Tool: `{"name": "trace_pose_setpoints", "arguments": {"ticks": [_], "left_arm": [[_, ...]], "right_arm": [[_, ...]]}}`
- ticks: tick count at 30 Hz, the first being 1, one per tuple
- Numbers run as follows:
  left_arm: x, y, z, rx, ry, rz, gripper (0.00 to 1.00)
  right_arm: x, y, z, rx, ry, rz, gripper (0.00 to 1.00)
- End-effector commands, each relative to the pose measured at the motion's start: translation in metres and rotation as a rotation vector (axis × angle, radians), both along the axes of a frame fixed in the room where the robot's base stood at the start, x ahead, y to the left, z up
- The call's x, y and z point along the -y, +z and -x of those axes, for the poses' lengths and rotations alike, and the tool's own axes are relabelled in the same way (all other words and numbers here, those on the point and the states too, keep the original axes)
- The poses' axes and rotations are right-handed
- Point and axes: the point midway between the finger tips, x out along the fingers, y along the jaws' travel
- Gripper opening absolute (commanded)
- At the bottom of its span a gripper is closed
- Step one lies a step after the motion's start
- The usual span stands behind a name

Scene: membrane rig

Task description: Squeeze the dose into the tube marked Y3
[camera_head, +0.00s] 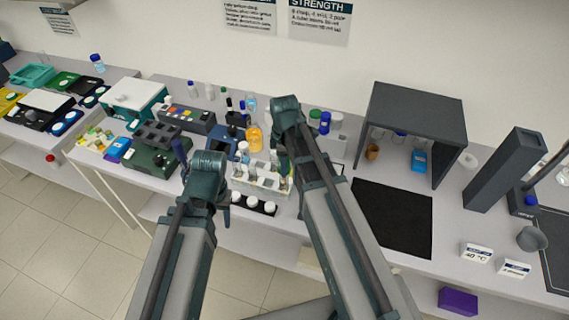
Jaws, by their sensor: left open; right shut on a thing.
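A white tube rack (262,189) with several tubes stands on the bench at the middle of the view. Tube labels are too small to read, so I cannot tell which tube is Y3. My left gripper (204,182) is open, at the left of the rack, with its fingers spread. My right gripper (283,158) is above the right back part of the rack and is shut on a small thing. That thing is mostly hidden by the gripper and arm, and I cannot tell what it is or whether it touches a tube.
Several white-capped vials sit in a black strip (234,197) before the rack. An amber bottle (255,138) stands behind it. A dark green device (152,158) lies to the left. A black mat (392,218) and a grey hood (415,115) are at right.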

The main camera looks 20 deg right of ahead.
Motion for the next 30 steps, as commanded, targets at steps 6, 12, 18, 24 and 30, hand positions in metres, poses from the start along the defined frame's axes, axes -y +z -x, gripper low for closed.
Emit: {"name": "trace_pose_setpoints", "arguments": {"ticks": [6, 12, 18, 24, 30], "left_arm": [[0.0, 0.0, 0.0, 0.0, 0.0, 0.0, 0.5], [0.0, 0.0, 0.0, 0.0, 0.0, 0.0, 0.5], [0.0, 0.0, 0.0, 0.0, 0.0, 0.0, 0.5], [0.0, -0.004, 0.0, 0.0, 0.0, 0.0, 0.5], [0.0, -0.01, 0.0, 0.0, 0.0, 0.0, 0.5]], "right_arm": [[0.0, 0.0, 0.0, 0.0, 0.0, 0.0, 0.35], [0.0, 0.0, 0.0, 0.0, 0.0, 0.0, 0.0], [0.0, 0.0, 0.0, 0.0, 0.0, 0.0, 0.0], [0.0, -0.004, 0.0, 0.0, 0.0, 0.0, 0.0], [0.0, -0.01, 0.0, 0.0, 0.0, 0.0, 0.0]]}}
